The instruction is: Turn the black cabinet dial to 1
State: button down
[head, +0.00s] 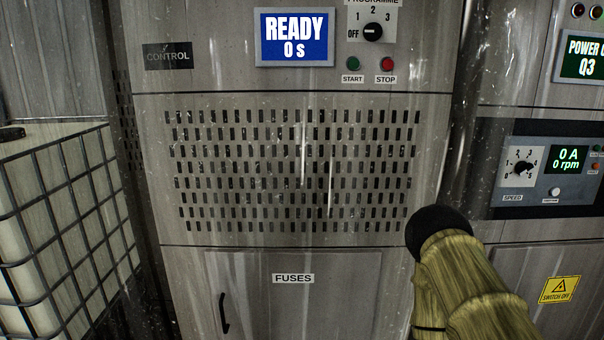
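A black dial (373,32) sits on a white plate marked PROGRAMME, high on the middle grey cabinet (185,230). Its positions read OFF, 1, 2 and 3, and its light mark appears to point left to OFF. A second black dial (521,168), labelled SPEED, is on the right-hand panel; its exact setting is too small to read. My arm, in a yellowish cover with a black rounded end, rises at the lower right, below and right of the PROGRAMME dial and apart from it. No gripper fingers show.
A blue display (294,37) reads READY 0 s. Green START (354,64) and red STOP (387,64) buttons sit below the PROGRAMME dial. A FUSES door with a black handle (223,313) is below the vents. A caged white container (60,220) stands at left.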

aim_at(372, 31)
jog(key=z, duration=1.3)
jog(key=k, duration=0.65)
jog(key=u, duration=1.3)
jog(key=i, duration=0.5)
jog(key=z, duration=0.05)
